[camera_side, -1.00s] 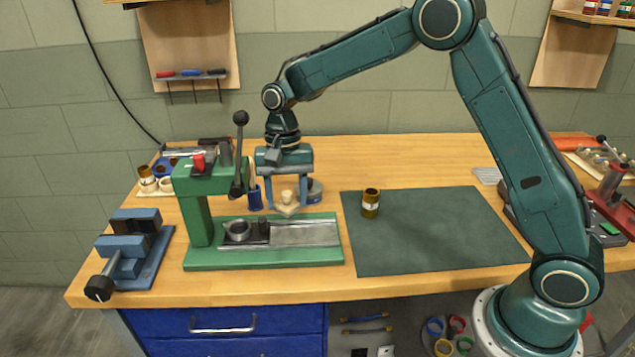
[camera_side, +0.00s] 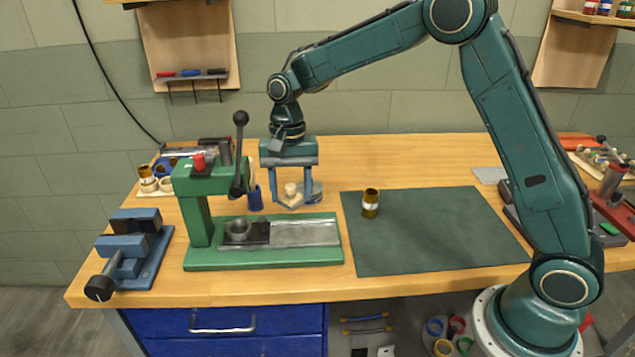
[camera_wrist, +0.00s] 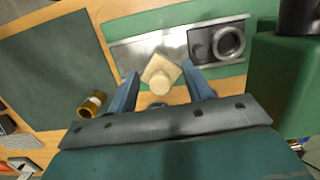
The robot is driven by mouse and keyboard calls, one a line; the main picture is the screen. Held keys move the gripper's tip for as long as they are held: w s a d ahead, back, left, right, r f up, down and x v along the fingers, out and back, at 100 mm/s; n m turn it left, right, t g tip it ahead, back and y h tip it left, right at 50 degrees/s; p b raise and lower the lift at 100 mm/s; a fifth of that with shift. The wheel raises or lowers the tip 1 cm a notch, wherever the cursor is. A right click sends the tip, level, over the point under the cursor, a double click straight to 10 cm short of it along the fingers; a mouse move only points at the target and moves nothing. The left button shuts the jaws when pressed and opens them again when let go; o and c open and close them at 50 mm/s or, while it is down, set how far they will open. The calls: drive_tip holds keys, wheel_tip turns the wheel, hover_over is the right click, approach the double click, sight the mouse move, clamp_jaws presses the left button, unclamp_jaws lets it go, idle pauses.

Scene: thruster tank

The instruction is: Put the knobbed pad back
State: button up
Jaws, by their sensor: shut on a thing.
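The knobbed pad (camera_side: 290,197), a pale square plate with a round cream knob, is between the two blue fingers of my gripper (camera_side: 290,198). In the wrist view the pad (camera_wrist: 161,74) sits between the fingertips (camera_wrist: 162,85), knob towards the camera. My gripper is shut on it, behind the green press base in the side view. I cannot tell whether the pad touches the bench. The green press (camera_side: 197,212) has a steel rail (camera_side: 305,233) and a dark slide with a grey ring (camera_side: 238,230) on it.
A brass-coloured can with a pale band (camera_side: 371,203) stands on the dark green mat (camera_side: 440,235). A blue cup (camera_side: 254,198) stands near the press lever (camera_side: 239,155). A blue vise (camera_side: 135,255) is at the left. A grey round thing behind the pad is partly hidden.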

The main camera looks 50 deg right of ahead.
drive_tip(key=s+d+r+m+t, duration=0.1)
drive_tip(key=s+d+r+m, duration=0.8)
drive_tip(key=s, duration=0.4)
drive_tip(key=shift+s+d+r+y, duration=0.15)
drive_tip(key=shift+d+r+y, duration=0.25)
drive_tip(key=shift+d, duration=0.75)
wheel_tip(320, 180, down, 16)
drive_tip(key=shift+f, duration=0.1)
drive_tip(key=shift+f, duration=1.9)
drive_tip(key=shift+f, duration=0.15)
